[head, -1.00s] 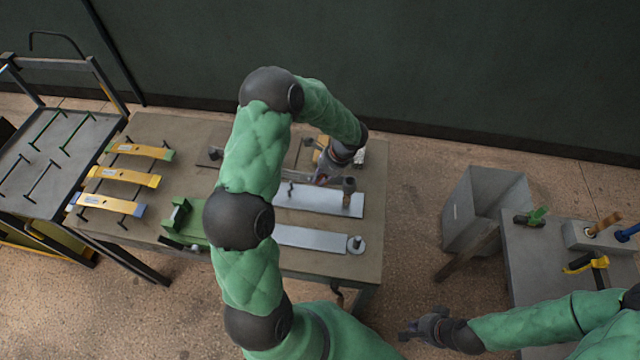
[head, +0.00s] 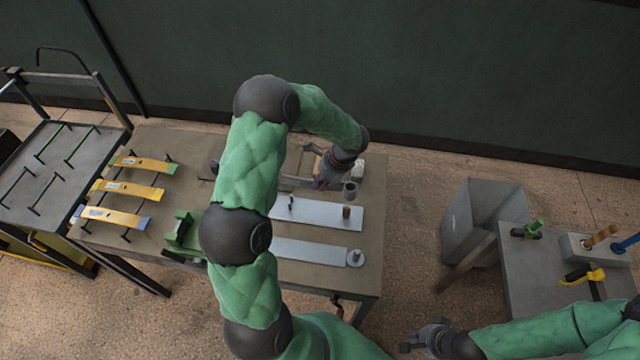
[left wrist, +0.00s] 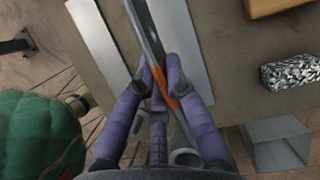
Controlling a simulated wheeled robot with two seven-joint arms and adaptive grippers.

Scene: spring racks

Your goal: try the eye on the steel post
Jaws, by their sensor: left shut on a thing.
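My left gripper (head: 328,180) is shut on a long grey spring leaf, whose orange mark (left wrist: 173,102) shows between the purple fingers in the left wrist view. The leaf's rolled eye (head: 350,188) sticks out right of the gripper, apart from the brown post below it in the picture. The brown post (head: 346,212) stands on the upper pale plate (head: 320,216). The grey steel post (head: 356,257) stands at the right end of the lower pale plate (head: 305,251), with nothing around it. My arm hides part of the leaf. My right gripper (head: 418,340) is off the table; its fingers are unclear.
Several yellow-banded leaves, one of them here (head: 130,190), lie on racks left. A green vise (head: 184,232) sits beside my arm. A grey bin (head: 480,225) and a side table (head: 540,285) with coloured handles stand right. A speckled block (left wrist: 290,71) lies at the table's far edge.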

